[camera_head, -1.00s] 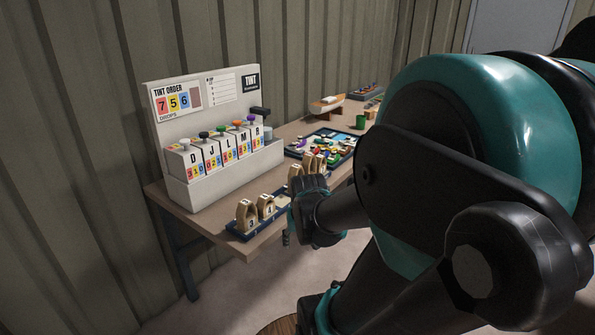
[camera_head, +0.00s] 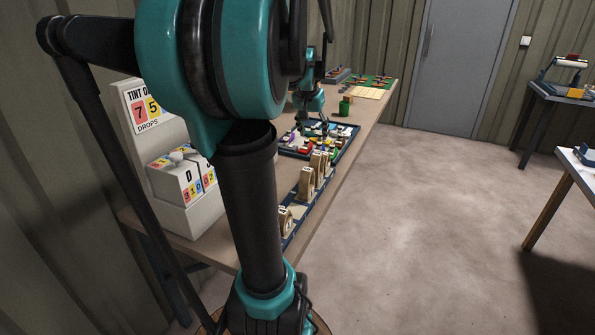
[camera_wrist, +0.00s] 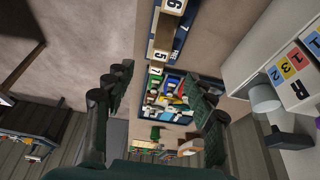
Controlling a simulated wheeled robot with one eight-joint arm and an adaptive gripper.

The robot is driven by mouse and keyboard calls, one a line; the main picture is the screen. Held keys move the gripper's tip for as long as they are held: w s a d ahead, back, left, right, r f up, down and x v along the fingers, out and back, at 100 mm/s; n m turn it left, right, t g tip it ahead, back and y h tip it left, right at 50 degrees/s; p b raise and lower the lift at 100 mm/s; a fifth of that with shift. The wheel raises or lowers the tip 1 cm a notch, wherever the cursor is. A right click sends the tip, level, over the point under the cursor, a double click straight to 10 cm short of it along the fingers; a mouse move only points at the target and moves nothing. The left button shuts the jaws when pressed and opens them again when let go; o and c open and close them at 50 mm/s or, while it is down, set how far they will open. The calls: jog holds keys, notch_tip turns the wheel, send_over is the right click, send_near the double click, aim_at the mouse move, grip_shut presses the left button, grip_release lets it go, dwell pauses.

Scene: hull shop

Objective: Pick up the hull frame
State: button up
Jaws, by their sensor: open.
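Several tan wooden hull frames stand upright in a row along a blue rack (camera_head: 297,232) at the bench's front edge. One frame (camera_head: 305,183) is mid-row, and another (camera_head: 285,219) at the near end is partly hidden by my arm. I cannot tell which one is meant. My gripper (camera_head: 313,127) is open, pointing down over the parts tray beyond the row's far end, apart from the frames. In the wrist view my gripper (camera_wrist: 160,78) has its fingers spread with nothing between them; numbered rack labels and tan wood (camera_wrist: 160,42) show ahead at the top.
A blue tray (camera_head: 352,132) of colourful parts lies under my gripper. A green cup (camera_head: 345,106) stands behind it. The white tint dispenser (camera_head: 190,218) stands at the left, partly behind my arm; it shows at right in the wrist view. The floor (camera_head: 420,215) right of the bench is clear.

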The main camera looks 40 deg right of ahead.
aim_at(318, 162)
jog(key=x, duration=1.7)
jog(key=shift+w+d, duration=0.25)
jog(key=shift+d, duration=0.1)
grip_shut()
